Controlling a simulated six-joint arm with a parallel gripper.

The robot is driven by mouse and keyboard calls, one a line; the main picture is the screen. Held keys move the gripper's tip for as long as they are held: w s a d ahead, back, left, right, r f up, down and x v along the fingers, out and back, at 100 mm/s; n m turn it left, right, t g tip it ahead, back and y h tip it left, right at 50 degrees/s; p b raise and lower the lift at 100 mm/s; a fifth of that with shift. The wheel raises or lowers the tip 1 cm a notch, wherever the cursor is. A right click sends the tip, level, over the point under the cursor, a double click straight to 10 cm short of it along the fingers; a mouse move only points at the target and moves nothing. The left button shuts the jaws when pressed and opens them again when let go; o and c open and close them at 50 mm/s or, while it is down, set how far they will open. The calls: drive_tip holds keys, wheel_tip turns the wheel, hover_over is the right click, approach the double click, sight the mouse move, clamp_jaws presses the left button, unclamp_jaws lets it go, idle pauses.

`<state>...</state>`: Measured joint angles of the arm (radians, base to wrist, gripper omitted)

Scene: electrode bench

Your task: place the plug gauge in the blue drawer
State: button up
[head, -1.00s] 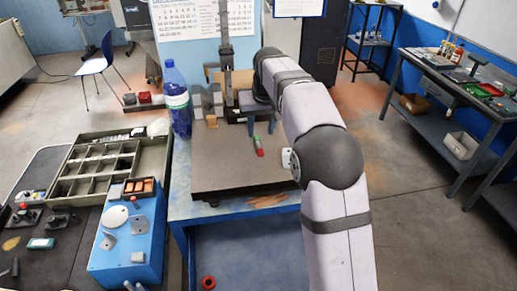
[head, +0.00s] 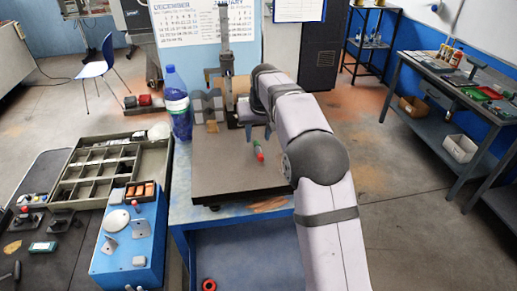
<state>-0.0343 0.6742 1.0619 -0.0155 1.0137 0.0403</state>
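The plug gauge (head: 257,151), a small rod with a green part and a red end, lies on the grey-brown plate (head: 225,175) on the blue bench. My gripper (head: 258,134) points down just behind and above the gauge. Its two fingers show apart, with nothing seen between them; the gap to the gauge is too small to judge. The blue drawer (head: 255,262) is open below the front of the plate, and a red ring (head: 209,284) lies in it at the left. My arm hides the drawer's right side.
A water bottle (head: 177,103) and grey blocks (head: 208,105) stand at the plate's back left. A tall stand (head: 226,60) rises behind. Left are a compartment tray (head: 77,204) and a blue box (head: 112,262) with fittings. The plate's front left is clear.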

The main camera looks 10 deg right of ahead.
sight(257, 142)
drive_tip(key=shift+p+x, duration=0.55)
drive_tip(key=shift+x, duration=1.25)
drive_tip(key=shift+c, duration=0.7)
clamp_jaws()
drive_tip(key=shift+w+r, duration=0.1)
drive_tip(key=shift+r, duration=0.05)
wheel_tip(257, 142, up, 10)
drive_tip(key=shift+b, duration=0.35)
